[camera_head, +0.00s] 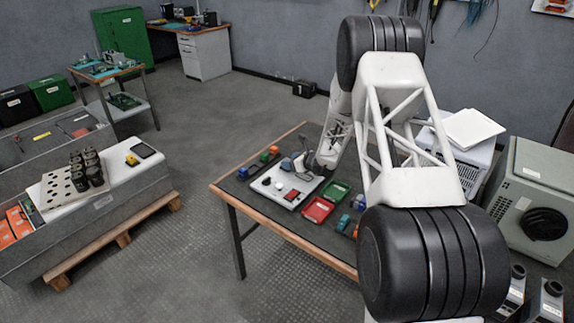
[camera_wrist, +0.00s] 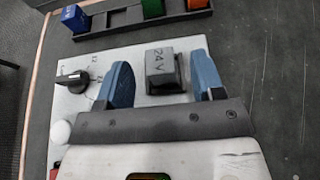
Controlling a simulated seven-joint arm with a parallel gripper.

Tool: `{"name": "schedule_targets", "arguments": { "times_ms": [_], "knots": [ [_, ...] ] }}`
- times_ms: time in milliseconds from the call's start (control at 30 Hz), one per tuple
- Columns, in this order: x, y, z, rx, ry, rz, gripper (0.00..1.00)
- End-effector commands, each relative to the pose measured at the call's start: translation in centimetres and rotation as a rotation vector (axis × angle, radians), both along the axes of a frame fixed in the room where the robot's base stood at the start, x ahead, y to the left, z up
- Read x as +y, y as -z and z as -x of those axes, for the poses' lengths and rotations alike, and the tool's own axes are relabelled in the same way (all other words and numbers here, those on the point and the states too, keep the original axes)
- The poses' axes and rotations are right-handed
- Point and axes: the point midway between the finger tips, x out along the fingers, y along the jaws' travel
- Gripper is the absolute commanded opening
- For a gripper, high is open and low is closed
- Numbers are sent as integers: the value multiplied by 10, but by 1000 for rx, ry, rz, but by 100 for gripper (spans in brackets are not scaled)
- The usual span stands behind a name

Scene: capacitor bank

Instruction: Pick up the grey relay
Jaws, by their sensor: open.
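The grey relay (camera_wrist: 164,71), a small block marked "24 V", sits on a light panel (camera_wrist: 112,62) in the wrist view. My gripper (camera_wrist: 163,77) is open, with one blue finger on each side of the relay. A narrow gap shows on both sides, and the relay is not gripped. In the head view my gripper (camera_head: 301,163) is low over the white panel (camera_head: 272,192) on the table. My arm hides part of that area, and I cannot clearly tell the relay from the fingers there.
A black knob (camera_wrist: 77,83) and a white round button (camera_wrist: 61,132) stand on the panel left of my fingers. A dark rack (camera_wrist: 124,18) with blue, green and orange blocks lies beyond. A red tray (camera_head: 318,210) and green tray (camera_head: 335,192) sit beside the panel.

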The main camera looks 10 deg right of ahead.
Motion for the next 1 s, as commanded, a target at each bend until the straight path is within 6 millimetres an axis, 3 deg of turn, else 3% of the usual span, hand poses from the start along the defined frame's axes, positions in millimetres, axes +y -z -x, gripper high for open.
{"name": "schedule_targets", "arguments": {
  "times_ms": [633,1000],
  "knots": [
    [2,1,-2,0,0,0,62],
    [2,1,-2,0,0,0,5]
  ]
}}
